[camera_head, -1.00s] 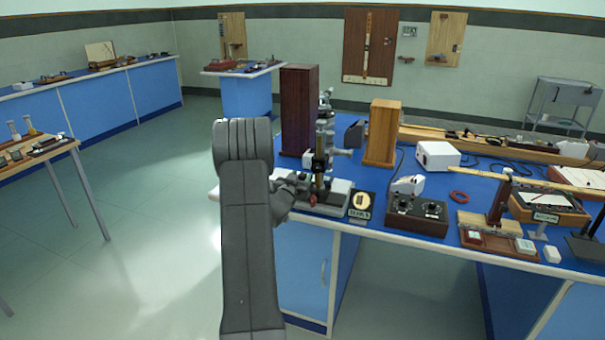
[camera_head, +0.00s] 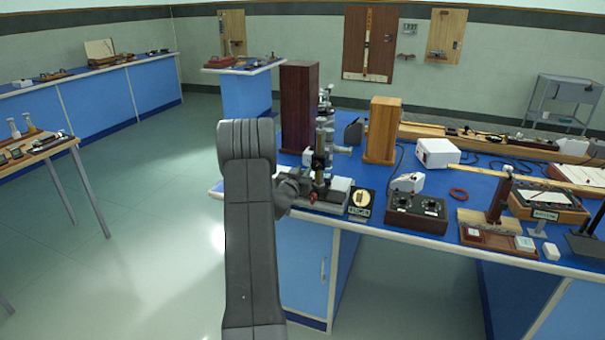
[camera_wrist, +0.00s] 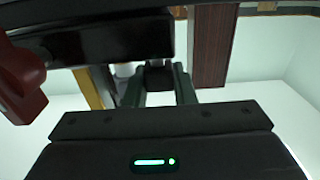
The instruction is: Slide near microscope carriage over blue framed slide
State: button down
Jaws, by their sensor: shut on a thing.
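The near microscope (camera_head: 319,160), with its brass and black upright, stands on a pale rail at the near left of the blue bench. My gripper (camera_head: 302,192) is low at its left side, partly hidden by my wrist. In the wrist view my gripper (camera_wrist: 158,82) has its two dark green fingers closed on a small black block (camera_wrist: 158,76), seemingly part of the microscope carriage. A wide black part (camera_wrist: 105,38) and a red part (camera_wrist: 22,85) show close by. I cannot make out the blue framed slide in either view.
A tall dark wooden box (camera_head: 299,108) stands behind the microscope, and a lighter wooden box (camera_head: 382,131) is to its right. A small framed dial (camera_head: 361,200) and a dark control box (camera_head: 416,213) sit along the front edge.

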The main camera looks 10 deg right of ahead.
jog(key=shift+w+a, duration=0.2)
jog(key=shift+a, duration=0.1)
jog(key=c, duration=1.2)
grip_release()
jog(key=shift+s, duration=0.1)
jog(key=b+v, duration=0.2)
jog(key=v, duration=1.1)
jog(key=shift+s+a+b, duration=0.25)
jog(key=shift+b, duration=0.05)
jog(key=shift+w, duration=0.1)
jog(key=p+x, duration=0.2)
jog(key=x, duration=1.2)
jog(key=shift+s+d+p, duration=0.2)
jog(key=shift+s+p, duration=0.1)
jog(key=shift+p, duration=0.15)
